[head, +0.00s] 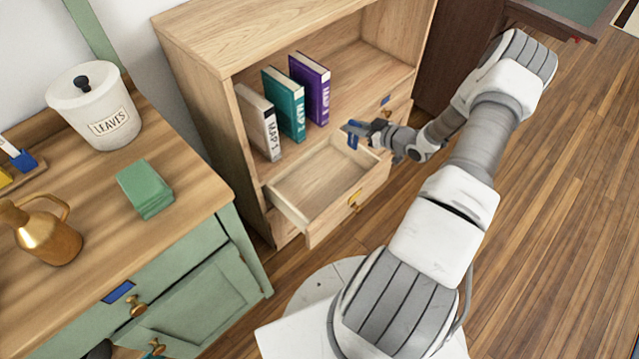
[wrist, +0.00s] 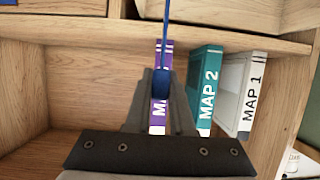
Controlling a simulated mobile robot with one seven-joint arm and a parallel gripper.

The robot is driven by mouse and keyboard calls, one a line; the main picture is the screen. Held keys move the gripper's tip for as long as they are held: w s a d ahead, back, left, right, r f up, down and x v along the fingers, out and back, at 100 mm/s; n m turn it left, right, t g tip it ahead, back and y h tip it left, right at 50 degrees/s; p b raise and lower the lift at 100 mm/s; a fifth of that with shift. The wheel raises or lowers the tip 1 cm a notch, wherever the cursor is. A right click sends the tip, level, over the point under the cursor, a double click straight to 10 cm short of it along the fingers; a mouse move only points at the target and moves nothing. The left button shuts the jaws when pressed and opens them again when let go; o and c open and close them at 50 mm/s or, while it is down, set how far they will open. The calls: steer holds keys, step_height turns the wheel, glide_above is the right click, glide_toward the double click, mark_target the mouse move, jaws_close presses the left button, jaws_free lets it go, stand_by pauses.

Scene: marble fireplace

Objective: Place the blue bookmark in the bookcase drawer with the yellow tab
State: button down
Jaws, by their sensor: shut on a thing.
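The blue bookmark (head: 354,140) is held in my gripper (head: 362,134), which is shut on it. In the wrist view the bookmark (wrist: 163,78) shows as a thin blue strip between the fingertips (wrist: 162,95). The bookcase drawer (head: 316,184) with the yellow tab (head: 355,197) is pulled open and looks empty. My gripper is by the drawer's back right corner in the head view, seemingly above it; the exact height is hard to tell.
The bookcase (head: 205,30) shelf holds three upright books, MAP 1 (head: 258,122), MAP 2 (head: 284,103) and MAP 3 (head: 311,88). Another drawer with a blue tab (head: 385,100) is further right. A green cabinet (head: 190,265) stands at left.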

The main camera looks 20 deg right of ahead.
steer(key=s+a+f+b, duration=0.4)
steer(key=a+f, duration=0.6)
steer(key=shift+s+a+f, duration=0.2)
steer(key=shift+s+f, duration=0.05)
steer(key=shift+f, duration=0.1)
steer(key=shift+f+b, duration=0.2)
steer(key=shift+b, duration=0.2)
steer(key=c, duration=0.8)
jaws_free()
steer(key=p+v, duration=0.3)
steer(key=v, duration=0.9)
steer(key=shift+r+p, duration=0.1)
steer(key=shift+p, duration=0.2)
